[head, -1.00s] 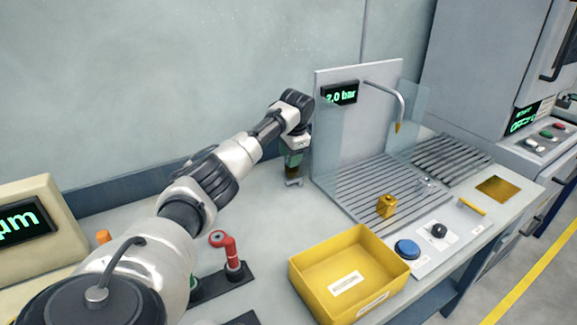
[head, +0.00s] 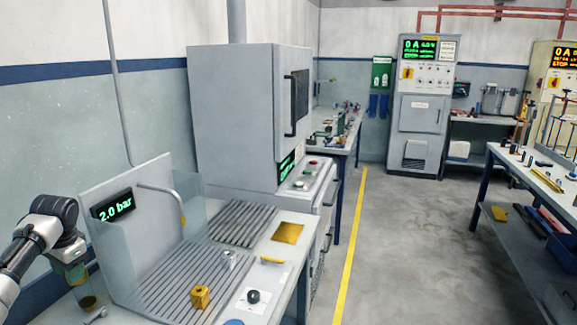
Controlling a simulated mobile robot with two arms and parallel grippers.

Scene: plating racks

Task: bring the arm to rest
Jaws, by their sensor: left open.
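My left arm comes in at the left edge of the head view, bent at a dark and white wrist. My left gripper (head: 84,287) points down and is open, just left of the clear side panel of the blow-off station (head: 118,262). Its fingers are small and partly blurred against the bench, and I see nothing held between them. A small grey piece (head: 96,316) lies on the bench just below it. My right gripper is not in view.
A brass block (head: 200,297) sits on the slatted rack (head: 165,284), with a small metal part (head: 230,259) behind it. A black knob (head: 253,296) and a brass plate (head: 288,233) lie to the right. A grey cabinet machine (head: 235,120) stands behind. The floor right of the yellow line (head: 350,250) is clear.

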